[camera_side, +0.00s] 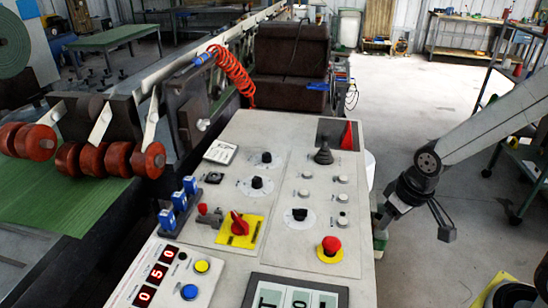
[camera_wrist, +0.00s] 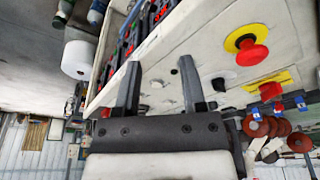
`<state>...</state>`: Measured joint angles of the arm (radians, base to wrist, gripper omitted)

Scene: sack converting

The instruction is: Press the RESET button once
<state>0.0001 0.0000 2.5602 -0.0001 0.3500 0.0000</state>
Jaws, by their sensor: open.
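The pale control panel (camera_side: 275,135) carries several small round buttons (camera_side: 340,198), a blue button (camera_side: 189,292) and a yellow button (camera_side: 201,267). The labels are too small to read, so I cannot tell which one is RESET. A red mushroom button on a yellow collar (camera_side: 331,246) sits near the panel's right edge; it also shows in the wrist view (camera_wrist: 252,55). My gripper (camera_side: 416,226) is open and empty, off the panel's right side, touching no button. Its two fingers (camera_wrist: 158,68) show in the wrist view with the panel beyond them.
A black joystick (camera_side: 323,153) and a red rotary switch on a yellow plate (camera_side: 239,226) stand up from the panel. A red digit display (camera_side: 157,273) is at lower left. Rollers with red discs (camera_side: 105,158) are at left. Open floor lies right of the panel.

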